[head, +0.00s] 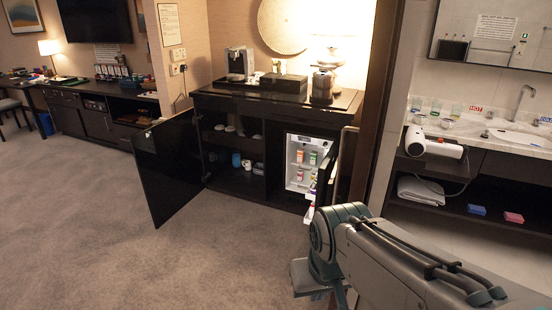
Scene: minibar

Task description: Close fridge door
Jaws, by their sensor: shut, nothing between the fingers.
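The minibar fridge (293,180) is the small white-lit compartment in the right half of the dark cabinet, with several cans and bottles on its shelves. Its door (325,177) stands open on the right side, seen nearly edge-on, with items in its inner racks. A dark cabinet panel (347,160) stands open just right of it. My arm crosses the lower right, and its grey-green joint is in front of the lower part of the doors. My gripper is not visible, so I cannot see where it is relative to the fridge door.
The left cabinet door (163,172) stands wide open over the carpet. The cabinet top (215,92) holds a coffee machine (240,63), a box and a lamp. A washbasin counter (470,128) with a hairdryer (433,143) is on the right. The carpet (210,250) in front is clear.

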